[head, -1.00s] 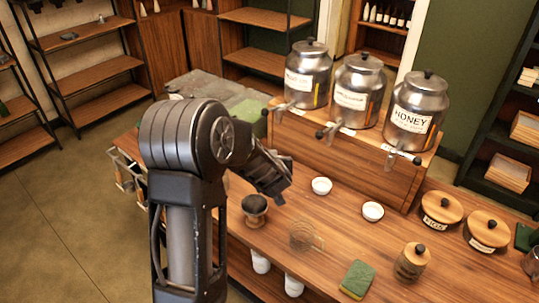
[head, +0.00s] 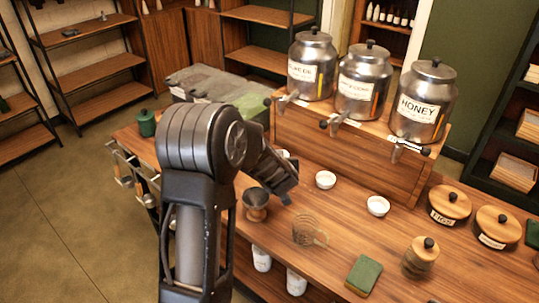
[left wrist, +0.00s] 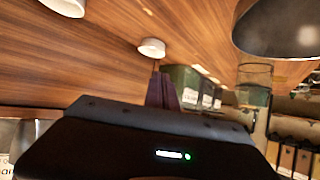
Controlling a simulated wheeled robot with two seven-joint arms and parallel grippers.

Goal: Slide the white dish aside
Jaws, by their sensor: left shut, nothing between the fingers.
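Two small white dishes sit on the wooden counter (head: 345,245) in the head view. One white dish (head: 326,180) is nearer my left arm, and a second white dish (head: 378,206) is farther right. A pale edge behind my gripper is mostly hidden. White dishes also show in the left wrist view, one near the middle (left wrist: 152,48) and one at the top left (left wrist: 65,7). My left gripper (head: 285,193) is shut and empty, left of the nearer dish and apart from it. Its fingers show in the left wrist view (left wrist: 162,92). My right gripper is out of view.
A dark-topped cup (head: 256,204) stands close beside my left gripper, with a clear glass cup (head: 308,231) in front. A green sponge (head: 363,276) and a lidded jar (head: 420,257) stand nearer the front. Metal dispensers on a wooden riser (head: 345,160) block the back.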

